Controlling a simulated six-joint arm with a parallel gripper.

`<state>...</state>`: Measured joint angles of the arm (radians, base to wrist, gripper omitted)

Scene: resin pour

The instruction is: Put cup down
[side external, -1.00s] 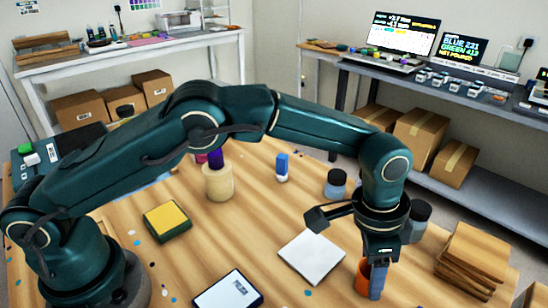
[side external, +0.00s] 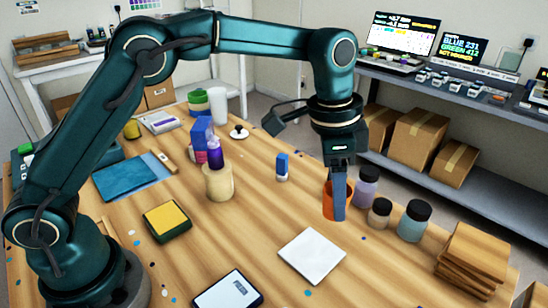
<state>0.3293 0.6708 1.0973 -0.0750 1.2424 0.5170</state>
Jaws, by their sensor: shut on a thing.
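An orange cup (side external: 328,202) is right of the middle of the side external view, upright. My gripper (side external: 340,208) points down at it, and its blue finger covers part of the cup's front right side. The gripper is shut on the cup. The far finger is hidden. I cannot tell whether the cup's base touches the table or hangs just above it.
Several jars, among them a purple one (side external: 367,186) and a blue one (side external: 413,221), stand close right of the cup. A white square tile (side external: 312,256) lies in front. A small blue-and-white bottle (side external: 282,167) stands to the left. Bare wooden table (side external: 265,215) lies between.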

